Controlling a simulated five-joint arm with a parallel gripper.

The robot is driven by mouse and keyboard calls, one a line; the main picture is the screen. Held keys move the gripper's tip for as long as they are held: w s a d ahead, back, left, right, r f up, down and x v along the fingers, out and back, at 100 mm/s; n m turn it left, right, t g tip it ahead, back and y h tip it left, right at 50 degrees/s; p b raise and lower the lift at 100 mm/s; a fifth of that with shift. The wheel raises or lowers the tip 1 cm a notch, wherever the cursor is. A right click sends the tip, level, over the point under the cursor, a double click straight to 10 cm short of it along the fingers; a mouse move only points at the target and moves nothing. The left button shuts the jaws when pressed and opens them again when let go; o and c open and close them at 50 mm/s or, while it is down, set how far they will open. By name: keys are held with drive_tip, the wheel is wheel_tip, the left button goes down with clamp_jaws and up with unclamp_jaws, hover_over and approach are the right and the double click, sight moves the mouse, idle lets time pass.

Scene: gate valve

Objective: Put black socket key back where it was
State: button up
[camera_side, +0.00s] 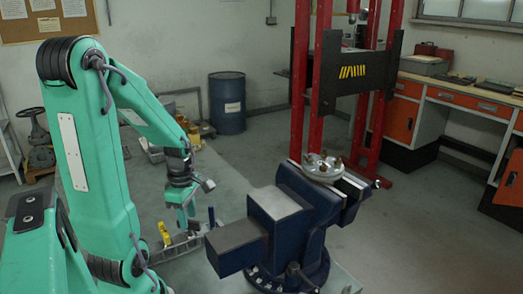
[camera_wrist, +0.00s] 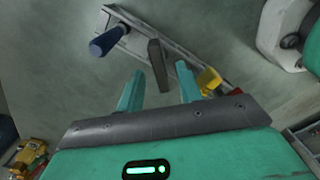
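In the wrist view, a dark bar (camera_wrist: 157,65), which looks like the black socket key, shows between the two teal fingers of my gripper (camera_wrist: 159,68). Floor shows on both sides of the bar, so the fingers look open and apart from it. The bar overlaps the grey tool rack (camera_wrist: 190,66); whether it sits in a slot I cannot tell. In the side view my gripper (camera_side: 186,213) points down just above the rack (camera_side: 180,246). The key is too small to make out there.
A blue handle (camera_wrist: 105,42) stands at the rack's left end in the wrist view, and a yellow tool (camera_wrist: 208,80) stands right of the fingers. The large blue vise (camera_side: 275,225) stands close to the right of the rack, with a round metal part (camera_side: 322,167) on it.

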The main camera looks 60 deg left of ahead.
wheel_tip(320, 180, up, 11)
drive_tip(key=shift+f, duration=0.2)
idle(0.3)
idle(0.5)
drive_tip(key=w+d+r+m+t, duration=0.1)
drive_tip(key=d+m, duration=0.4)
drive_tip(key=m, duration=0.3)
drive_tip(key=w+d+r+m+t, duration=0.1)
drive_tip(key=d+r+m+t, duration=0.1)
drive_tip(key=d+m, duration=0.4)
drive_tip(key=w+d+r+m+t, duration=0.2)
drive_tip(key=d+m, duration=0.4)
drive_tip(key=m, duration=0.5)
drive_tip(key=shift+d, duration=0.15)
drive_tip(key=shift+d+r+m+t, duration=0.15)
drive_tip(key=shift+d+m+t, duration=0.15)
drive_tip(key=shift+d+m, duration=0.55)
drive_tip(key=shift+a, duration=0.25)
